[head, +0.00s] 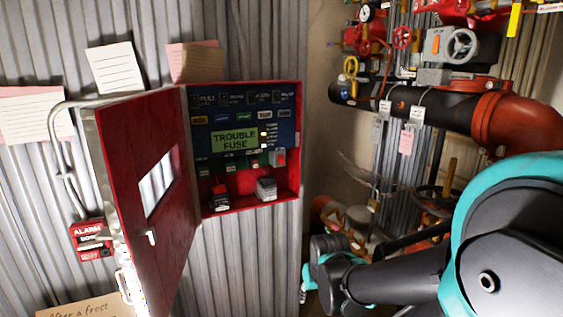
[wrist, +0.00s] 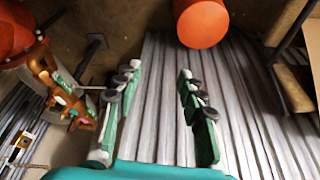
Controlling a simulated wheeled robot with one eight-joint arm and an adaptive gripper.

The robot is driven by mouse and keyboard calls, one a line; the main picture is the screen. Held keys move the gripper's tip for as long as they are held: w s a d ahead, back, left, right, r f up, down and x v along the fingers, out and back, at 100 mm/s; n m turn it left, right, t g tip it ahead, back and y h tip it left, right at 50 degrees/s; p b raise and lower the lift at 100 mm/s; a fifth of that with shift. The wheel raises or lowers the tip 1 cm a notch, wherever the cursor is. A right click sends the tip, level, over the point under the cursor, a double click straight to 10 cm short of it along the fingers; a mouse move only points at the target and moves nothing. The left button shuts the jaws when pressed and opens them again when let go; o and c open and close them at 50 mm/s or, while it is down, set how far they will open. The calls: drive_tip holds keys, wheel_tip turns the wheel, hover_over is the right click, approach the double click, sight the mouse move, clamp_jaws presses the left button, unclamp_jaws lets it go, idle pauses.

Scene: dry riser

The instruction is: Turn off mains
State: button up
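The red alarm panel (head: 254,209) stands open on the corrugated wall in the head view. Its display (head: 234,139) reads "TROUBLE FUSE". A small grey switch with a red part (head: 278,158) sits right of the display's lower edge; I cannot read a mains label.
The panel's red door (head: 152,215) swings out to the left. A red alarm box (head: 91,240) is behind it. Pipes and valves (head: 460,45) crowd the right. The wrist view shows an orange-red round part (wrist: 202,22) and a bronze-coloured fitting (wrist: 72,95).

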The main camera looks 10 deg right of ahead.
drive_tip(key=shift+c, duration=1.1)
drive_tip(key=shift+w+a+r, duration=0.15)
drive_tip(key=shift+w+r, duration=0.05)
drive_tip(key=shift+w, duration=0.1)
drive_tip(key=shift+c, duration=1.2)
drive_tip(key=w+r+m, duration=0.1)
drive_tip(key=w+a+r+m+t+y, duration=0.1)
drive_tip(key=w+r, duration=0.1)
drive_tip(key=w+a+r+y, duration=0.1)
drive_tip(key=r, duration=0.1)
drive_tip(key=shift+w+a+r+m+t, duration=0.15)
drive_tip(key=shift+w+r+m+t, duration=0.05)
drive_tip(key=shift+w+m+t, duration=0.2)
clamp_jaws()
drive_tip(key=w+d+r+m+t, duration=0.1)
drive_tip(key=w+r+m+t, duration=0.1)
drive_tip(key=r, duration=0.7)
drive_tip(key=w+r+m+t+y, duration=0.1)
drive_tip(key=w+r+m+t, duration=0.2)
drive_tip(key=r+m, duration=0.3)
drive_tip(key=w+d+r+m+t, duration=0.1)
drive_tip(key=w+r+m+t, duration=0.2)
drive_tip(key=r, duration=1)
drive_tip(key=shift+w+d+r+m+y, duration=0.4)
drive_tip(key=shift+w+m, duration=0.2)
drive_tip(key=shift+w, duration=0.4)
drive_tip(key=shift+f, duration=0.1)
